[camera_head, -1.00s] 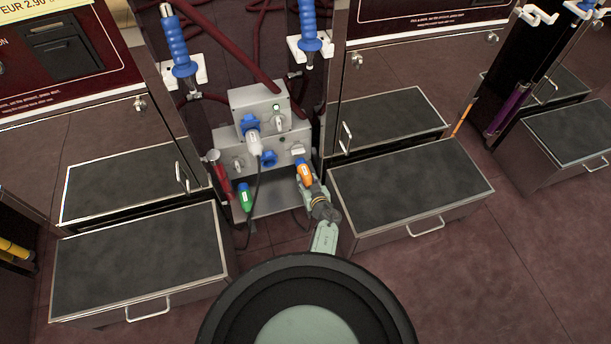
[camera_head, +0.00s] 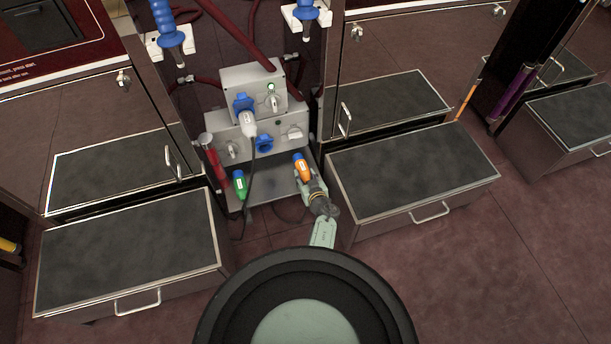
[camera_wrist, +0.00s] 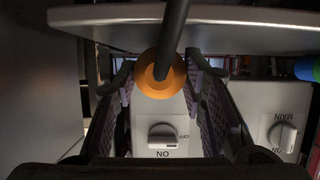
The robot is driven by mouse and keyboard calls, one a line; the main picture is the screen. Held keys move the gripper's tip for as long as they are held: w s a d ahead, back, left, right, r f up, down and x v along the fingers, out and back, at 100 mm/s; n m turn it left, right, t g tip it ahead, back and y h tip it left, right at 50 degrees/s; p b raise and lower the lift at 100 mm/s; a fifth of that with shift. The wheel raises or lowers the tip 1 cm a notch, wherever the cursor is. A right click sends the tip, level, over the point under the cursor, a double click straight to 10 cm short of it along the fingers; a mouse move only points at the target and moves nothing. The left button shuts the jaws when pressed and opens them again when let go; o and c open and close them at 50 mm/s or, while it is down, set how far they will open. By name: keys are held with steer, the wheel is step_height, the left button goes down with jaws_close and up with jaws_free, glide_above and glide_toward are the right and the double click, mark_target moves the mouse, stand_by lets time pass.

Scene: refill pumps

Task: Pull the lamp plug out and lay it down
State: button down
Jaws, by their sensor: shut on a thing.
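An orange plug with a blue front end (camera_head: 302,168) is between the fingers of my gripper (camera_head: 307,186), in front of the lower right of the grey socket box (camera_head: 225,143). The wrist view looks at the orange plug (camera_wrist: 160,82) end-on, with its dark cable running upward and a finger on each side. My gripper (camera_wrist: 160,85) is shut on it. In the head view the plug's blue end is apart from the box face and above the metal shelf (camera_head: 270,190). A blue socket (camera_head: 264,143) on the box is empty.
A white plug (camera_head: 248,124) with a dark cable sits in the upper blue socket. A green plug (camera_head: 239,184) is at the shelf's left, beside a red-handled tool (camera_head: 214,165). Dark-topped steps (camera_head: 410,180) flank the shelf. Rotary switches (camera_wrist: 163,134) face the wrist camera.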

steer(key=shift+f, duration=0.35)
stand_by(0.5)
steer(key=c, duration=0.9)
jaws_free()
steer(key=shift+c, duration=0.2)
steer(key=shift+f, duration=0.1)
